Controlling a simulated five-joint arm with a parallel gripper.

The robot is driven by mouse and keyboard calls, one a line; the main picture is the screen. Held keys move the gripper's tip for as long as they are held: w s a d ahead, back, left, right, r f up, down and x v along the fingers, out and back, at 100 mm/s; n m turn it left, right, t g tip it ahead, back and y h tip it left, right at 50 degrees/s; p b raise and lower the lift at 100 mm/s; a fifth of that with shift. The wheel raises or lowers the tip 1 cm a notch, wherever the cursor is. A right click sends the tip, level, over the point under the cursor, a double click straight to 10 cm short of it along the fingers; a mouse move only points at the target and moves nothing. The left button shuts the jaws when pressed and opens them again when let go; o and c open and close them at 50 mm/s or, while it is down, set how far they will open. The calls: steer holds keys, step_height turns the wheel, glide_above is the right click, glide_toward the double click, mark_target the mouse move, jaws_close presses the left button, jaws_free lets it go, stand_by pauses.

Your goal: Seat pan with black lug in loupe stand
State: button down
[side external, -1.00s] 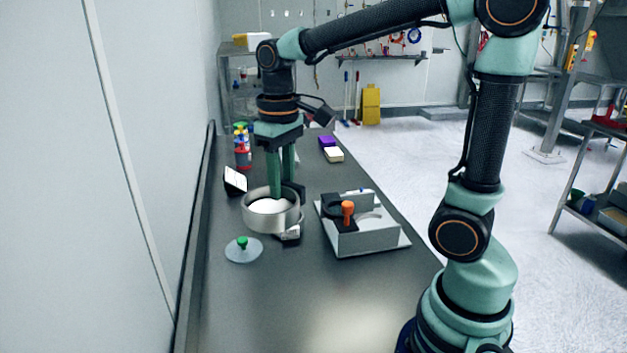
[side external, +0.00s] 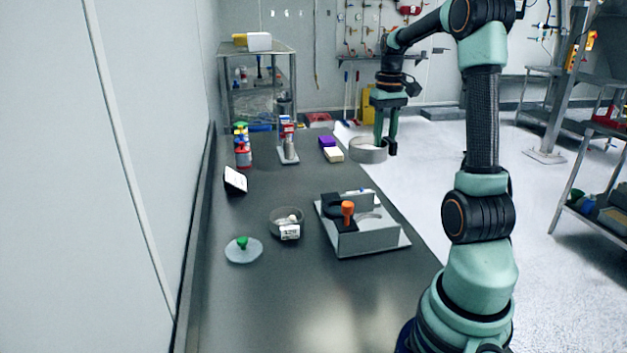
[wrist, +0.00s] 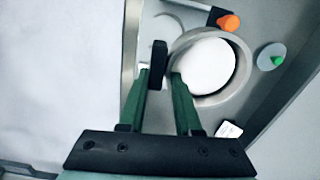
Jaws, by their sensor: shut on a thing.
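My gripper (side external: 388,144) is shut at the side of a round metal pan (side external: 367,156) and holds it raised, near the table's right edge in the side view. In the wrist view the pan (wrist: 241,78) has a pale rim around a white interior. Its black lug (wrist: 158,62) stands at the fingertips of my gripper (wrist: 160,78). A grey fixture (side external: 366,238) with a black cradle and an orange knob (side external: 347,208) sits on a plate, apart from the pan. A slim upright stand (side external: 288,150) is further back. I cannot tell for certain which is the loupe stand.
A dish (side external: 275,218) with white contents and a label, and a clear disc with a green knob (side external: 242,245), lie left of the fixture. A tilted display (side external: 235,181), bottles (side external: 243,153) and purple and cream blocks (side external: 333,154) are further back. The front table is clear.

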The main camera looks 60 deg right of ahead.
steer(key=s+d+f, duration=0.1)
steer(key=s+d, duration=0.2)
glide_above(389, 222)
step_height(389, 222, down, 14)
steer(key=shift+f+m, duration=0.4)
steer(key=shift+f, duration=1.05)
steer(key=shift+f, duration=0.15)
steer(key=shift+f, duration=1.15)
steer(key=shift+f, duration=0.2)
steer(key=shift+f, duration=0.25)
steer(key=c, duration=0.5)
jaws_free()
